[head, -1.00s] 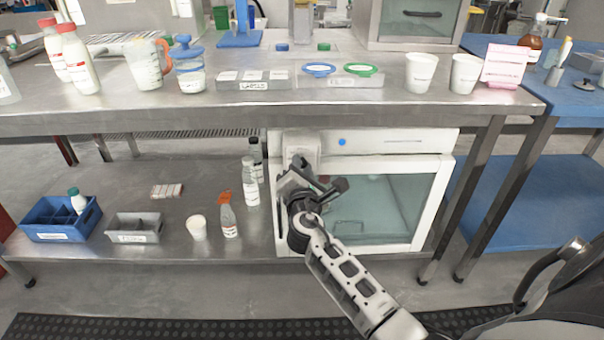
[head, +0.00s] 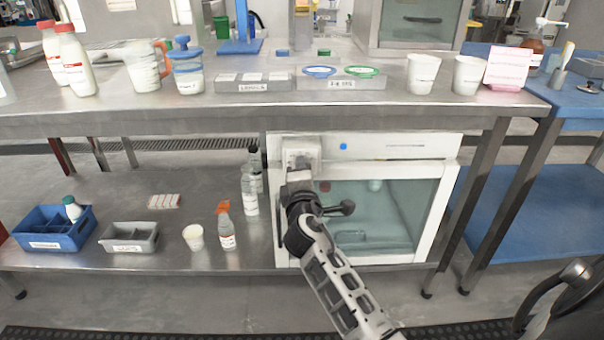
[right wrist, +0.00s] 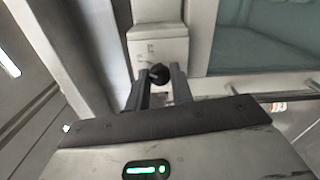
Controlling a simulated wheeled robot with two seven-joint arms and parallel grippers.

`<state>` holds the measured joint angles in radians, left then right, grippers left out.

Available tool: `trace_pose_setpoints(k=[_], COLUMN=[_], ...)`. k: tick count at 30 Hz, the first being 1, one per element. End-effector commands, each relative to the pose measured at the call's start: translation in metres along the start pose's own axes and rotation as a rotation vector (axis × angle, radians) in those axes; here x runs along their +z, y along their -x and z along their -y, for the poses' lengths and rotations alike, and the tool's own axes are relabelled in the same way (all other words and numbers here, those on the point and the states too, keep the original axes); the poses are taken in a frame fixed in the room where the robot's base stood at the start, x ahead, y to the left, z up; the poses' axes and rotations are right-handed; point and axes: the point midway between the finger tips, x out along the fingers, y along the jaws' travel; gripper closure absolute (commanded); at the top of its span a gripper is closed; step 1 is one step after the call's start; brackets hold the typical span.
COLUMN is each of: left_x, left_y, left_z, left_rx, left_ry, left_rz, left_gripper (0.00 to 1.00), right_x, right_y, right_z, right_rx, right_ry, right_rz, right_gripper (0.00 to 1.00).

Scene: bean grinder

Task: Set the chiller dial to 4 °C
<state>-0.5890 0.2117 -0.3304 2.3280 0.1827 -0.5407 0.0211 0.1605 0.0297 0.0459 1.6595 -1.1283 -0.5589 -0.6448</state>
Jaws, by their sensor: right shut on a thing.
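The chiller (head: 443,185) is a white cabinet with a glass door, under the steel bench. A pale control box (head: 302,150) is at its upper left front and also shows in the right wrist view (right wrist: 158,50). The dark round dial (right wrist: 158,73) sits at the lower end of this box. My right gripper (head: 292,180) is at the box, and its two fingers (right wrist: 159,78) are shut on the dial, one on each side. The gripper hides the dial in the head view. The dial's setting is too small to read. My left gripper is not in view.
A bench leg (head: 480,205) stands right of the chiller. The bench top (head: 200,115) overhangs the lower shelf.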

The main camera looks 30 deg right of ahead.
Motion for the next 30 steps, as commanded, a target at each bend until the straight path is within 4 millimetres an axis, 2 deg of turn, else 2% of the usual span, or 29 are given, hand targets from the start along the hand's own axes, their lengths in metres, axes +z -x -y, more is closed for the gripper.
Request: trace_pose_setpoints(k=[14, 15, 16, 17, 26, 30], left_x=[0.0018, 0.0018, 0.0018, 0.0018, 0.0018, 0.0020], left_y=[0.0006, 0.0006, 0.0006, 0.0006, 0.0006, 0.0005], left_z=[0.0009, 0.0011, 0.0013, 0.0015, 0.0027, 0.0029], left_rx=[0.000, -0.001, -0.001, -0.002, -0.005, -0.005], left_ry=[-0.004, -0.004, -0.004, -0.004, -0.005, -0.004], left_rz=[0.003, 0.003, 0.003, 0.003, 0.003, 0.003], left_gripper=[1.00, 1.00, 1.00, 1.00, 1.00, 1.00], right_x=[-0.0003, -0.0003, -0.0003, -0.0003, -0.0009, -0.0060], right_y=[0.0005, 0.0005, 0.0005, 0.0005, 0.0011, 0.0083], right_z=[0.0010, 0.0010, 0.0010, 0.0009, 0.0004, 0.0005], right_rx=[-0.003, -0.003, -0.003, -0.002, -0.001, -0.003], right_ry=[-0.012, -0.012, -0.011, -0.011, -0.011, -0.012], right_rz=[0.000, 0.000, -0.001, 0.000, -0.001, -0.004], right_gripper=[1.00, 0.66, 0.58, 0.55, 0.55, 0.55])
